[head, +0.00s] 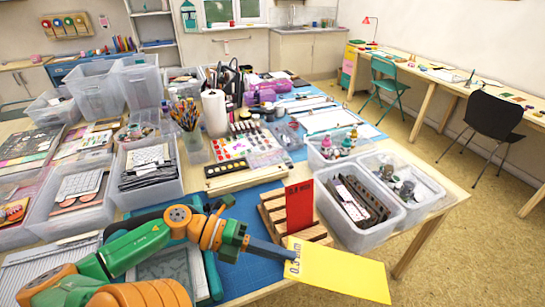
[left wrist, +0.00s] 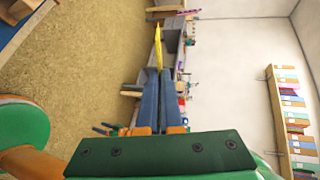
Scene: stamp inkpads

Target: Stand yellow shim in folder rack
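The yellow shim (head: 338,272) is a flat yellow sheet with dark lettering at its left end. My left gripper (head: 284,257) is shut on that lettered end, and the shim extends to the right, past the table's front edge in the picture. In the left wrist view the shim (left wrist: 158,48) shows edge-on between the fingertips (left wrist: 157,72). The folder rack (head: 272,212) is a slatted wooden stand just behind the fingers in the head view. A red sheet (head: 299,206) stands upright in it. I cannot tell whether the shim touches the rack. My right gripper is not in view.
Clear bins (head: 343,240) with dark strips and other parts stand right of the rack. A blue cutting mat (head: 233,240) lies under the rack and left arm. A teal-framed tray (head: 213,277) is beneath the arm. Bins and supplies crowd the left and back.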

